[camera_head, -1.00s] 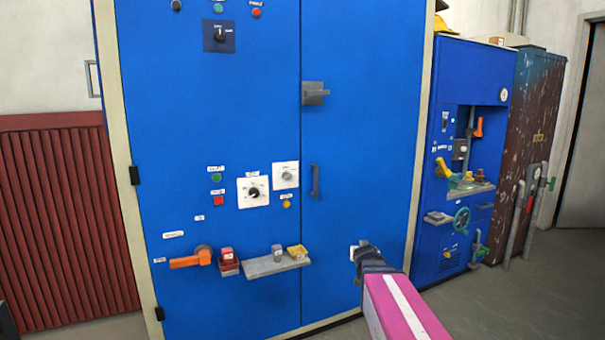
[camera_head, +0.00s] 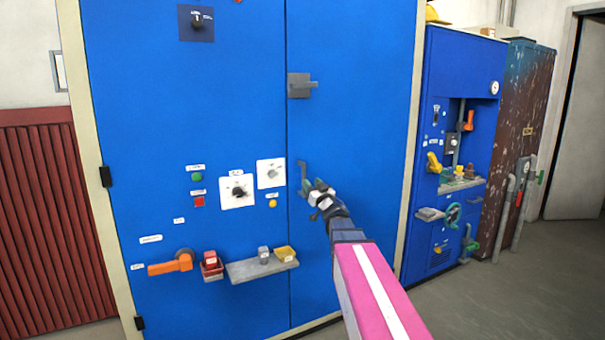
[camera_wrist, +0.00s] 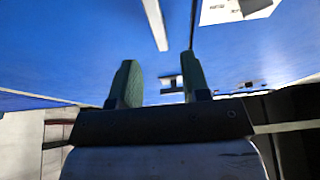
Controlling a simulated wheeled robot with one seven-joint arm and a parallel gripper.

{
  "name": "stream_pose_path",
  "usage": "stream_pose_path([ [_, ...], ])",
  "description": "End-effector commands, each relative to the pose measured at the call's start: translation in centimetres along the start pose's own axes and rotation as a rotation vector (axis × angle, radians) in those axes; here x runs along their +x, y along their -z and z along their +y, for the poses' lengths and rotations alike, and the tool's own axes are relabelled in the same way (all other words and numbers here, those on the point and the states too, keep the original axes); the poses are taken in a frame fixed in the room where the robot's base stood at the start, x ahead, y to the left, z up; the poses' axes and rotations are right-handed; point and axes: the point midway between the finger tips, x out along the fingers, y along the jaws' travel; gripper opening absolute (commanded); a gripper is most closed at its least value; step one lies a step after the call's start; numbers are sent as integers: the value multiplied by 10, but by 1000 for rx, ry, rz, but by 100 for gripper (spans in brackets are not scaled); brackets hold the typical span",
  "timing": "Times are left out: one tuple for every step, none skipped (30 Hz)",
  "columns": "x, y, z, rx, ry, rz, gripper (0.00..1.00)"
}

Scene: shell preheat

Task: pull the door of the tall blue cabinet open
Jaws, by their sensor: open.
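The tall blue cabinet (camera_head: 235,125) fills the middle of the head view, its doors shut along a vertical seam. A slim dark vertical handle (camera_head: 303,172) is on the right-hand door (camera_head: 350,120), just right of the seam. My gripper (camera_head: 316,190) is just right of and below that handle, partly overlapping its lower end in the picture. In the wrist view my gripper (camera_wrist: 158,72) shows two green fingers spread apart with nothing between them. A grey bar, likely the handle (camera_wrist: 155,24), lies beyond the fingertips, apart from them.
A grey latch (camera_head: 300,86) sits above the handle. A second blue cabinet (camera_head: 462,75) stands to the right. Grey floor (camera_head: 520,290) is clear in front of it.

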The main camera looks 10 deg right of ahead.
Motion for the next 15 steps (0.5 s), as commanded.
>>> stream_pose_path([
  [11,-1,1,0,0,1,43],
  [16,-1,2,0,0,0,43],
  [23,-1,2,-1,-1,1,43],
  [28,-1,2,-1,-1,1,43],
  [34,-1,2,-1,0,1,43],
  [42,-1,2,0,0,1,43],
  [47,-1,2,0,0,0,43],
  [52,-2,2,0,0,0,43],
  [59,-2,1,0,-1,0,43],
  [64,-1,1,0,-1,0,43],
  [69,-1,2,0,-1,0,43],
  [74,-1,2,-1,-1,0,43],
  [77,-1,1,-1,-1,0,43],
  [79,0,1,-1,-1,0,43],
  [82,0,1,-1,-1,0,43],
])
